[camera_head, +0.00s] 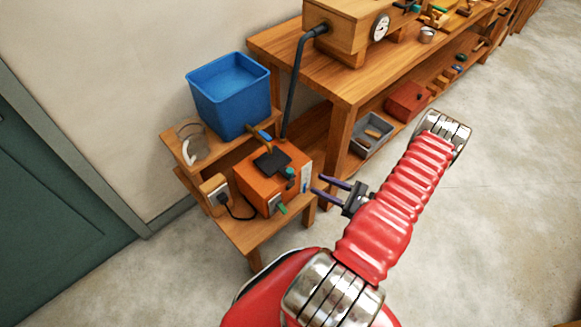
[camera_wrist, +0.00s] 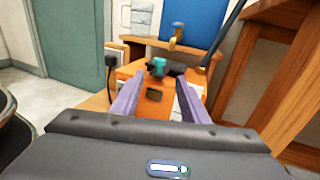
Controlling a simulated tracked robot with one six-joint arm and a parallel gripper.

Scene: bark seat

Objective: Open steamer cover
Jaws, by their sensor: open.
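The steamer is an orange box (camera_head: 268,187) on the lower shelf of a small wooden stand. A black square plate (camera_head: 271,162), which looks like its cover, lies on its top and appears shut. A teal knob (camera_head: 290,172) sits beside the plate, and a green handle (camera_head: 282,209) is low on the front. My gripper (camera_head: 318,184) is open and empty, just right of the box and apart from it. In the wrist view the purple fingers (camera_wrist: 156,97) are spread with the orange box (camera_wrist: 150,108) between and beyond them. The teal knob (camera_wrist: 159,67) shows there too.
A blue bin (camera_head: 228,95) stands on the stand's upper shelf, with a clear jug (camera_head: 192,146) to its left. A dark hose (camera_head: 294,90) runs from the box up to a wooden chest (camera_head: 352,27) on the long bench (camera_head: 300,66). The floor at right is clear.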

